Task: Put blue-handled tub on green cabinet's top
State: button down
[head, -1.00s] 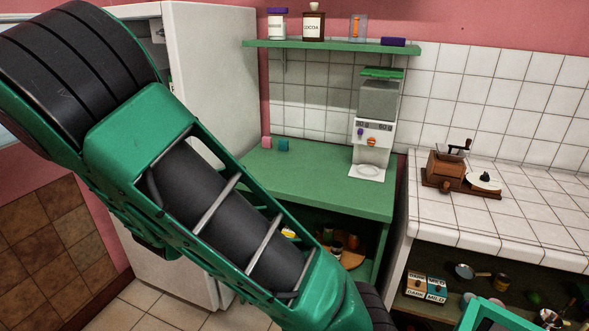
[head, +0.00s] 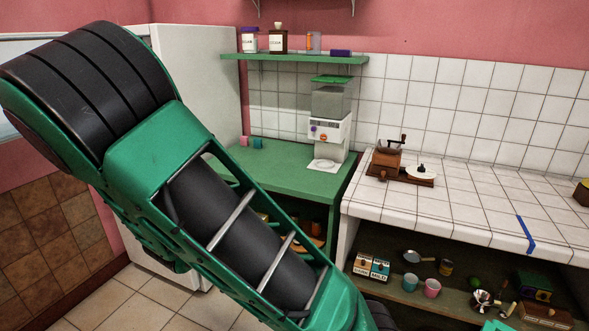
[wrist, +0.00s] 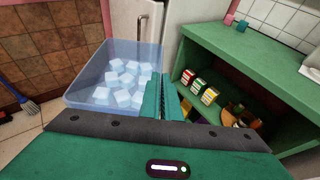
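A clear bluish tub (wrist: 112,72) full of pale ice-like cubes is in the wrist view, left of my fingers. My gripper (wrist: 164,98) appears shut on its right-hand edge; the handle is hidden by the fingers. The tub hangs in front of the fridge and the brown wall tiles. In the head view my arm hides the tub and the gripper. The green cabinet (head: 285,178) stands beyond my arm, and its top is partly covered by the arm. Its top (wrist: 255,50) also shows at the right of the wrist view, with its open front below.
A dispenser (head: 329,125) stands at the right end of the cabinet top, small pink and teal items (head: 251,142) at its back left. A wall shelf (head: 295,57) hangs above. A white fridge (head: 200,90) is left, a tiled counter (head: 450,210) right. The middle of the cabinet top is clear.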

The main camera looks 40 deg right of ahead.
aim_at(247, 164)
jog(key=k, duration=0.65)
jog(key=u, duration=1.05)
jog(key=i, duration=1)
jog(key=z, duration=2.15)
jog(key=i, duration=0.85)
jog(key=z, duration=0.05)
